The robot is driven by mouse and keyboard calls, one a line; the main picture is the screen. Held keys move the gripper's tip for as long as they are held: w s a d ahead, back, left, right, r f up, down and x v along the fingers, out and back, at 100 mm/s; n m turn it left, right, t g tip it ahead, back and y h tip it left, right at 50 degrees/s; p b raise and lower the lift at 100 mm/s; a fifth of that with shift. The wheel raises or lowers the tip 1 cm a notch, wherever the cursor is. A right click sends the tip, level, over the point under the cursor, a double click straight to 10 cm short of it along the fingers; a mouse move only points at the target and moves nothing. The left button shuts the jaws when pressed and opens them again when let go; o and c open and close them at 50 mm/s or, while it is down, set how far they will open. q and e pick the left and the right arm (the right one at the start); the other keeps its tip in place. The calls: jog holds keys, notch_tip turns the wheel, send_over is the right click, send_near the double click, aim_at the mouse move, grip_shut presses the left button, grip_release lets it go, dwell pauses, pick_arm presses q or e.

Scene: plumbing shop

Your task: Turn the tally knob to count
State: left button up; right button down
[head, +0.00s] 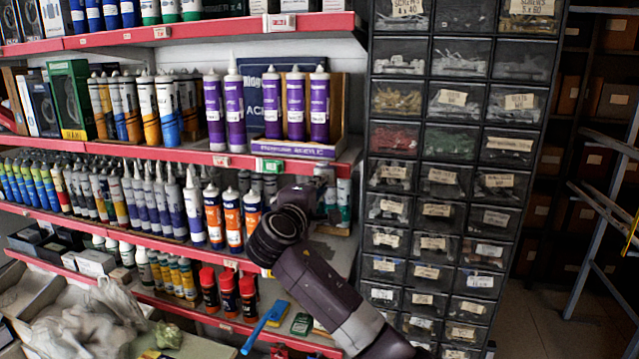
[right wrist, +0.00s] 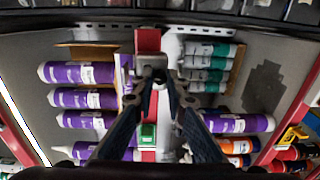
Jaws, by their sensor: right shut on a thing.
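My right gripper (head: 325,188) reaches in from the lower right of the head view, at the right end of the middle red shelves. In the right wrist view its two dark fingers (right wrist: 157,76) come together at their tips, shut on a small grey part. This part sits in front of a red and white strip and is mostly hidden by the tips. It appears to be the tally knob, but its setting cannot be read. A green and white tag (right wrist: 148,133) shows between the fingers, just below the tips. My left gripper is not in view.
Purple cartridges (head: 295,105) stand on the shelf above, close to my right gripper. Orange and blue cartridges (head: 232,218) stand to its left. A drawer cabinet (head: 455,150) rises directly to the right. A blue-handled tool (head: 265,325) lies on the lower shelf.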

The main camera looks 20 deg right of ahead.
jog(key=shift+f+n, duration=0.1)
jog(key=shift+n, duration=0.7)
jog(key=c, duration=1.9)
grip_release()
jog(key=shift+a, duration=0.1)
jog(key=shift+c, duration=0.2)
jog(key=shift+s, duration=0.1)
jog(key=v, duration=1.2)
